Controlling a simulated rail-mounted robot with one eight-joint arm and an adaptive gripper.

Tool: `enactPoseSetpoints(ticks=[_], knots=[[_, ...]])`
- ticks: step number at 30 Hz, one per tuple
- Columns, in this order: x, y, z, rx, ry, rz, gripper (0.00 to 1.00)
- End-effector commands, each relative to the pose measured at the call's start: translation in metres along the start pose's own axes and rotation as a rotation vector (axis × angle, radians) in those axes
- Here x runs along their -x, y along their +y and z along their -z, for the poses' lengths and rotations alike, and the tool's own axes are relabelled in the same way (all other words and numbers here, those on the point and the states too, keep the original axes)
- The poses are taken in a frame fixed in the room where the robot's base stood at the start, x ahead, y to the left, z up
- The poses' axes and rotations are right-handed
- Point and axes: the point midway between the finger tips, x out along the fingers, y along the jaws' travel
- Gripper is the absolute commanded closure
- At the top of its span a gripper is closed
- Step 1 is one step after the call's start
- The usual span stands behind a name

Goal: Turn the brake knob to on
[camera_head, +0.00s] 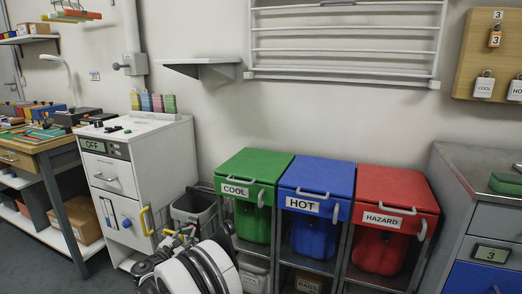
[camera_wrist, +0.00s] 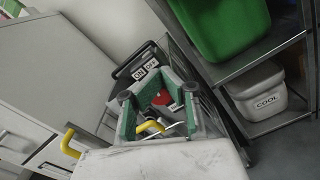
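In the wrist view, small ON and OFF labels (camera_wrist: 145,71) sit on a dark panel beyond my fingers. A red part (camera_wrist: 162,98), which looks like the brake knob, shows between and behind my fingers; its pointing direction is unclear. My gripper (camera_wrist: 160,112) has green pads that stand apart, with no visible contact on the red part. In the head view my arm (camera_head: 205,270) reaches low between the white cabinet and the green bin; its fingertips are hard to make out there, and the knob cannot be picked out.
A white cabinet (camera_head: 160,155) with an OFF display (camera_head: 92,146) and a yellow handle (camera_head: 147,221) stands close on the left. A grey bin (camera_head: 190,208) is behind my arm. Green (camera_head: 255,165), blue (camera_head: 320,178) and red (camera_head: 395,190) lidded bins stand on racks to the right.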

Motion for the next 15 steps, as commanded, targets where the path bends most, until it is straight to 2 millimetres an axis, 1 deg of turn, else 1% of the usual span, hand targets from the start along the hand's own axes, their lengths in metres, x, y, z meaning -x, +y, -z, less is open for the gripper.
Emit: enactPoseSetpoints(ticks=[15], knots=[[0.0,0.013,0.0,0.0,0.0,0.0,1.0]])
